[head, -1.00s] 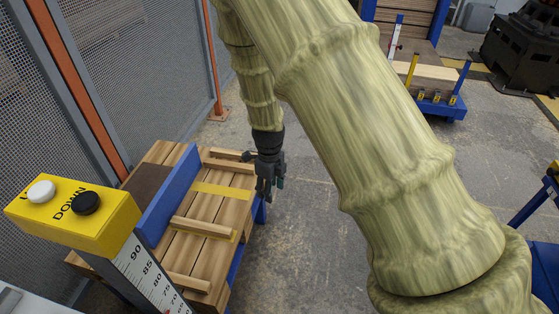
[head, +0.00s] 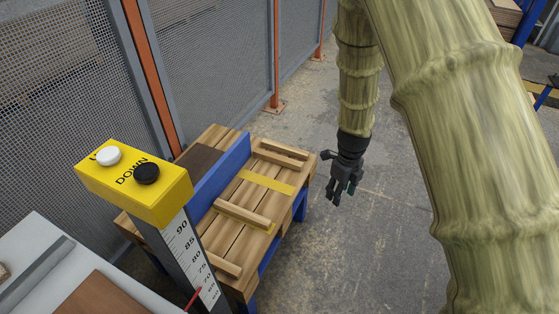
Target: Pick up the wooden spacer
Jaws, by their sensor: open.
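My gripper (head: 342,198) is dark, points down and is open and empty. In the picture it is just right of the stack's far right corner, with grey floor behind it. It appears apart from all the bars.
A blue upright board (head: 205,185) runs along the stack's left side. Yellow strips (head: 267,182) cross the planks. A yellow button box (head: 135,185) stands in front at left. Mesh fencing (head: 210,60) rises behind. The floor (head: 330,265) right of the stack is clear.

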